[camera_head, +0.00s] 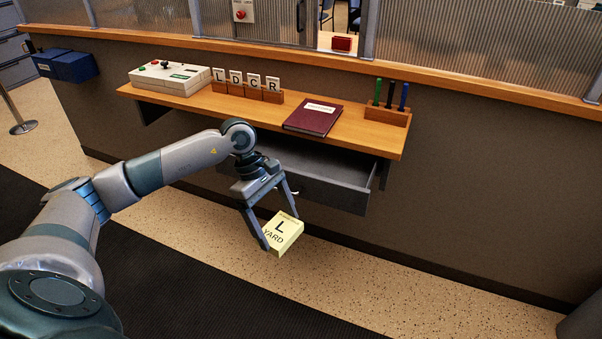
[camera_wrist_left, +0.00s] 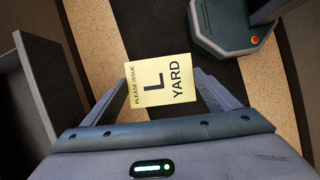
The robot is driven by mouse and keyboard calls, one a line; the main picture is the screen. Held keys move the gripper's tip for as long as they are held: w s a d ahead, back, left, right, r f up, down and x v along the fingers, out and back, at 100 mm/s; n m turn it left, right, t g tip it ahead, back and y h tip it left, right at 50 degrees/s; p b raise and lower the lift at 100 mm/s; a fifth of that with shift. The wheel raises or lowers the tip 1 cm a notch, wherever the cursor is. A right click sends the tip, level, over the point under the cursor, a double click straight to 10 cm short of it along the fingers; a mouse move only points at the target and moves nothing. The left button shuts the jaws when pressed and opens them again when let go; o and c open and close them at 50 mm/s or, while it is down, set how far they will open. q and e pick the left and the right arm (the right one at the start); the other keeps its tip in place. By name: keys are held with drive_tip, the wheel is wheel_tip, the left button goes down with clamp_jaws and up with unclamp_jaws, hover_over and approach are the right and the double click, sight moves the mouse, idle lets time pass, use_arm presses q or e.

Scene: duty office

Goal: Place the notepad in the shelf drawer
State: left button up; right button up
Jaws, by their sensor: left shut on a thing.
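The notepad (camera_head: 283,233) is a thick pale yellow block with "L" and "YARD" printed on top. My left gripper (camera_head: 280,224) is shut on it and holds it in the air, in front of and below the shelf. In the left wrist view the notepad (camera_wrist_left: 160,82) sits between the two fingers, its print turned sideways. The shelf drawer (camera_head: 330,181) is a dark grey open drawer under the wooden shelf; the arm hides its left part. Its side wall (camera_wrist_left: 30,100) appears at the left of the left wrist view. My right gripper is not in view.
On the shelf (camera_head: 356,130) stand a control box (camera_head: 170,77), letter blocks on a wooden holder (camera_head: 247,90), a maroon book (camera_head: 313,117) and a pen holder (camera_head: 388,114). The shelf overhangs the drawer. Open floor lies in front, with a dark mat (camera_head: 220,290).

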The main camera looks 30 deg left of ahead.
use_arm(q)
drive_tip(key=w+a+r+n+t+y+b, duration=0.1)
drive_tip(key=a+r+n, duration=0.3)
drive_tip(key=a+n, duration=0.4)
drive_tip(key=w+a+r+n+t+y+b, duration=0.2)
drive_tip(key=w+a+r+n+t+b, duration=0.1)
drive_tip(key=a+n, duration=0.4)
drive_tip(key=w+a+r+b, duration=0.1)
drive_tip(key=a, duration=0.1)
drive_tip(key=shift+a+n+t+b, duration=0.3)
drive_tip(key=shift+n+b, duration=0.05)
drive_tip(key=shift+n, duration=0.05)
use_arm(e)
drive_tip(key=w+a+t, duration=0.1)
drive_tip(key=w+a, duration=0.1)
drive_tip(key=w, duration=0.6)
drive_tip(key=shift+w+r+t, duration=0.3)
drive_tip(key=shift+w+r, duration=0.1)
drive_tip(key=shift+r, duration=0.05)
use_arm(q)
drive_tip(key=shift+f, duration=0.1)
